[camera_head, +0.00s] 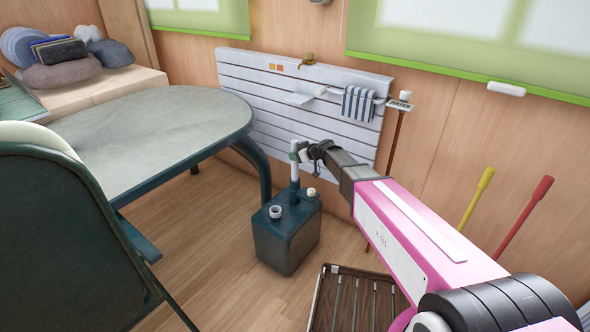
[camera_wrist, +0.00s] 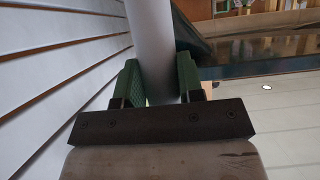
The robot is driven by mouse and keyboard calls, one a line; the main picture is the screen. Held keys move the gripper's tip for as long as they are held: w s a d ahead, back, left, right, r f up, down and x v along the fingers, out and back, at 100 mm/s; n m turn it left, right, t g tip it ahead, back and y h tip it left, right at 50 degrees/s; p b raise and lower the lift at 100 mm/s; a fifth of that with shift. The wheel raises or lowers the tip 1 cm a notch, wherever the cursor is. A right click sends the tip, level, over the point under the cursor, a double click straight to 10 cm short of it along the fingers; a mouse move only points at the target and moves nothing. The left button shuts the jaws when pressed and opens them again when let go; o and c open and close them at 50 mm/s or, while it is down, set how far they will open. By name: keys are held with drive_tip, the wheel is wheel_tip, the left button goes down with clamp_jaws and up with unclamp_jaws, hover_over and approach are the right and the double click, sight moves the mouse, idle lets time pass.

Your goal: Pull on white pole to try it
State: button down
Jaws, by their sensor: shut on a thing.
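The white pole (camera_head: 295,172) stands upright on top of a dark green box (camera_head: 287,240) on the floor. My gripper (camera_head: 300,152) is at the pole's upper end, with my arm reaching in from the right. In the wrist view the pole (camera_wrist: 152,45) runs between the two green finger pads of my gripper (camera_wrist: 160,82), which are shut on it. The pole's lower end is not visible in the wrist view.
A grey-green table (camera_head: 160,140) and dark chair (camera_head: 60,240) are at left. A white slatted panel (camera_head: 240,75) stands behind the box. A brown slatted crate (camera_head: 335,270) is on the floor at right. Yellow (camera_head: 476,200) and red (camera_head: 527,215) poles lean on the wall.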

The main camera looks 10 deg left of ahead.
idle(0.4)
drive_tip(key=c, duration=0.7)
unclamp_jaws()
drive_tip(key=shift+o, duration=0.2)
drive_tip(key=v, duration=1.1)
drive_tip(key=s+d+f+m+g+h, duration=0.1)
drive_tip(key=s+d+f+m+h, duration=0.2)
drive_tip(key=s+d, duration=0.4)
drive_tip(key=s+d+f+m+g+h, duration=0.2)
drive_tip(key=s+d+m, duration=0.4)
drive_tip(key=d, duration=1)
drive_tip(key=s+d+f+m+g+h, duration=0.1)
drive_tip(key=s+d+f+m+h, duration=0.3)
drive_tip(key=s+d, duration=0.5)
drive_tip(key=d+h, duration=0.2)
drive_tip(key=d, duration=0.1)
drive_tip(key=shift+d+m+g+h, duration=0.3)
drive_tip(key=shift+g, duration=0.1)
